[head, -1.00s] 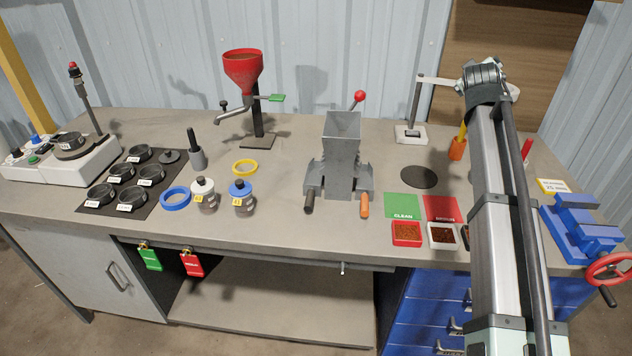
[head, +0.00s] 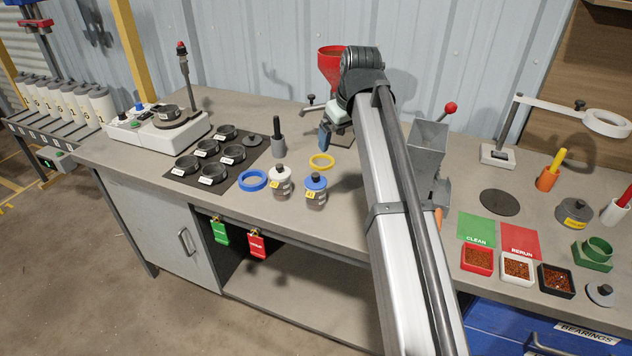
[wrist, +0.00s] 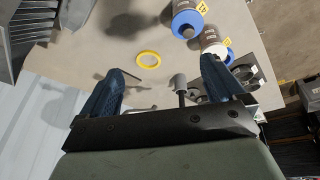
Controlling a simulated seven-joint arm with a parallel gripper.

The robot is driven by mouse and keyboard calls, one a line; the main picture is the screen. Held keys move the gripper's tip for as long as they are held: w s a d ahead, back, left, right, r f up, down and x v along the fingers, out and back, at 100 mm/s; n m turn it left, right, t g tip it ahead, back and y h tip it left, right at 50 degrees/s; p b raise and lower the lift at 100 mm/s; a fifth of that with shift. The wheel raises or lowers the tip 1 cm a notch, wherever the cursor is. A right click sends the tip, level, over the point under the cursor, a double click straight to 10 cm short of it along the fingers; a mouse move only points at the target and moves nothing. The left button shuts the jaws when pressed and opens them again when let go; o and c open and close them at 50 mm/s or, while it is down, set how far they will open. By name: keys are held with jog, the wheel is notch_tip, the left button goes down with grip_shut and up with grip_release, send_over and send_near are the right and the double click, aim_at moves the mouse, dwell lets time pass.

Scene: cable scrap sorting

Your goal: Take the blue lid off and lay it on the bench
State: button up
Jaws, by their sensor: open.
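The blue lid (head: 316,181) with a dark knob sits on a small brown jar (head: 316,199) standing on the bench (head: 352,258). The lid also shows at the top of the wrist view (wrist: 186,25), on its jar (wrist: 187,6). My gripper (head: 326,139) is behind the jar in the head view, partly hidden by my arm. In the wrist view my gripper (wrist: 163,68) has its two blue fingers wide apart with nothing between them. It is apart from the lid.
A white-lidded jar (head: 280,184) stands close left of the blue-lidded one. A blue ring (head: 253,180) and yellow ring (head: 321,161) lie nearby. A grey holder with a dark handle (head: 278,142) stands behind. The bench front before the jars is clear.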

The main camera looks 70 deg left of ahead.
jog(key=s, duration=0.4)
jog(key=h, duration=0.1)
send_near(317, 175)
jog(key=shift+g, duration=0.4)
jog(key=x, duration=0.4)
jog(key=shift+w+d+f, duration=0.15)
jog(key=shift+w+f, duration=0.05)
jog(key=shift+f, duration=0.25)
jog(key=shift+a+x, duration=0.15)
jog(key=shift+x, duration=1.15)
jog(key=shift+a+x, duration=0.2)
jog(key=shift+x, duration=1.15)
jog(key=shift+w+r, duration=0.1)
jog(key=shift+c, duration=0.4)
jog(key=c, duration=1)
jog(key=shift+r, duration=0.15)
